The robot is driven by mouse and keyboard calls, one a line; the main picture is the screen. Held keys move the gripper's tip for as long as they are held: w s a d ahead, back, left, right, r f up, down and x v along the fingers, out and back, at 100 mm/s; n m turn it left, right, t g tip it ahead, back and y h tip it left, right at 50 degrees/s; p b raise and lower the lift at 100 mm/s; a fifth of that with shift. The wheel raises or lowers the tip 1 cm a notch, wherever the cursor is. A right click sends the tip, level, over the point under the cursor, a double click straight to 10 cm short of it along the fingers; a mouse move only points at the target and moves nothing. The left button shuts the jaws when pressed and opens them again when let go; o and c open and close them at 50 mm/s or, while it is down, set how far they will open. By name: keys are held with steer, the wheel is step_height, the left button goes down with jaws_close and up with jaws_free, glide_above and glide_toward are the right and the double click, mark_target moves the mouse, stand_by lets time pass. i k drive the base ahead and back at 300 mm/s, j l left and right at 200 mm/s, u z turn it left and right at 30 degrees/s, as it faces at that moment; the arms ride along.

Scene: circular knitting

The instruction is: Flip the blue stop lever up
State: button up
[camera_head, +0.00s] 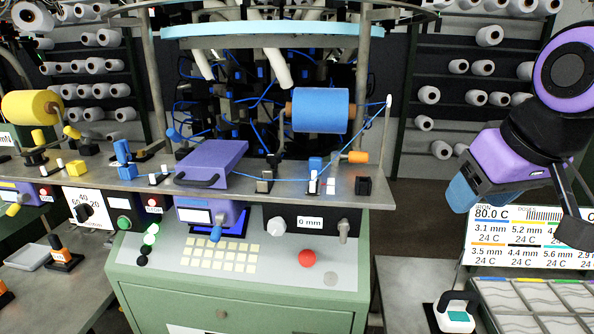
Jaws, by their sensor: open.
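A short blue lever (216,233) hangs from the front of a purple box with a small display (205,212), under the shelf edge of the knitting machine. It points down toward the green panel. I take it for the stop lever, as other small blue parts are in view too. My gripper (515,213) is at the right, in front of the temperature screen and well apart from the lever. It is open and nothing shows between its fingers. Its far parts are partly cut by the picture edge.
A red button (307,258) is on the green console.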

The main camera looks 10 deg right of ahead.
mark_target(172, 134)
steer(key=i+j+z, duration=0.25)
steer(key=j, duration=0.15)
steer(key=j+z, duration=0.3)
steer(key=i+j+z, duration=0.1)
steer(key=j+z, duration=0.15)
steer(key=j, duration=0.25)
